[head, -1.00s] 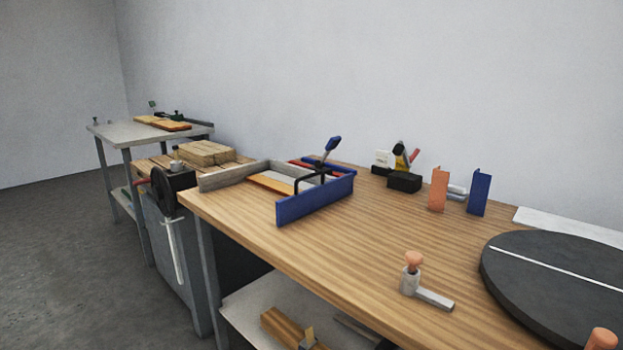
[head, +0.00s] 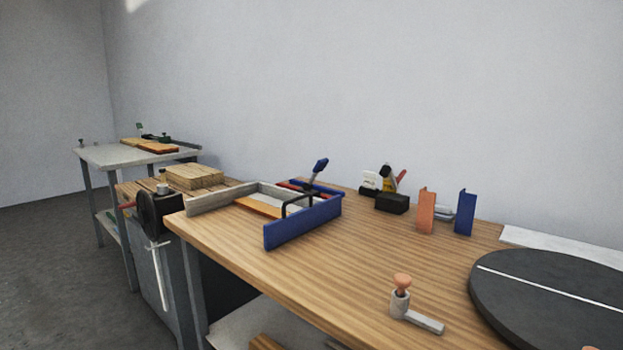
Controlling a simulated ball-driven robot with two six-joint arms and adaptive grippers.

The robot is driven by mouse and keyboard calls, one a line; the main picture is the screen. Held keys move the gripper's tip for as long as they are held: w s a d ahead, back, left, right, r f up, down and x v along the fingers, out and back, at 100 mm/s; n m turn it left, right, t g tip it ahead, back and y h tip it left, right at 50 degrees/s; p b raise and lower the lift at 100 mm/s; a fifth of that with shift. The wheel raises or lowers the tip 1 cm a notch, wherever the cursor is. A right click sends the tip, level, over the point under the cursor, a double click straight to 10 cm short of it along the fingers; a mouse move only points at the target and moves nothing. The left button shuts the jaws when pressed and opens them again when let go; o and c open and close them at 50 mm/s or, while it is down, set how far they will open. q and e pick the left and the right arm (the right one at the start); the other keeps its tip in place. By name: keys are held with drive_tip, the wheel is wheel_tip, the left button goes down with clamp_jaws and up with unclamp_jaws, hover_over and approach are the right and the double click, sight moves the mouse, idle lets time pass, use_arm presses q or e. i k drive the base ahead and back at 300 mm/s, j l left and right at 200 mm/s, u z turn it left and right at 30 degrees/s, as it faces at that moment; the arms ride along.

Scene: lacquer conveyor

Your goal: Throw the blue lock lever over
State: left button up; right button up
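A lever with a blue handle (head: 319,168) stands tilted up to the right at the blue and grey frame on the wooden bench. Its lower end meets a black bracket (head: 297,203) behind the frame's blue front wall (head: 290,229). The frame also has a grey wall (head: 222,198) on the left and an orange-yellow strip (head: 258,207) inside. Neither of my grippers shows in the head view.
The wooden bench top (head: 350,260) is clear in the middle. An orange-knobbed clamp (head: 401,298) stands near its front edge. A dark round turntable (head: 560,300) fills the right. Orange (head: 426,211) and blue (head: 464,213) angle pieces stand behind. A vise (head: 160,212) stands left.

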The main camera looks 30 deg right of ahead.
sight(321, 165)
drive_tip(key=i+j+z, duration=0.1)
drive_tip(key=z, duration=0.25)
drive_tip(key=i+j+z, duration=0.1)
drive_tip(key=z, duration=0.25)
drive_tip(key=i+j, duration=0.05)
